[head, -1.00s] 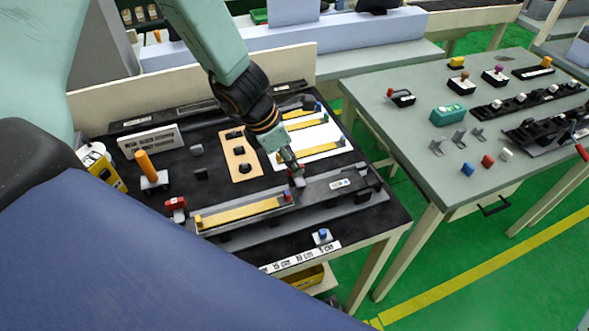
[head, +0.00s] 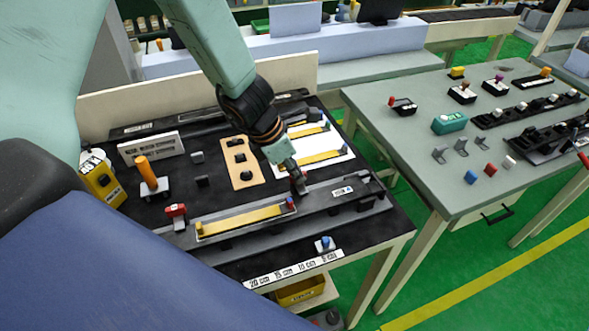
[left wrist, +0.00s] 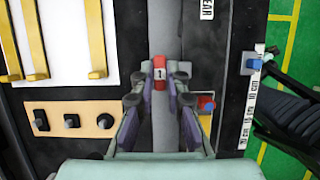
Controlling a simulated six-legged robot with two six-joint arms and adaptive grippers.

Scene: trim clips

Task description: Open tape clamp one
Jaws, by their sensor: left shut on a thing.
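Tape clamp one, a small red piece marked "1" (left wrist: 159,73), shows in the left wrist view on a long grey rail (left wrist: 165,30). My left gripper (left wrist: 159,88) has its two fingers on either side of the red piece and is shut on it. In the head view my left gripper (head: 300,187) reaches down to the grey rail (head: 340,190), and its fingers mostly hide the clamp. I cannot tell how far the clamp is tilted.
A yellow strip (head: 240,219) with a red-and-blue end piece (head: 290,203) lies just in front. A blue button (head: 324,243) stands near the front edge. A board with three black knobs (head: 240,160) and a red clamp (head: 176,211) stand to the left. A grey-topped table (head: 420,150) is at right.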

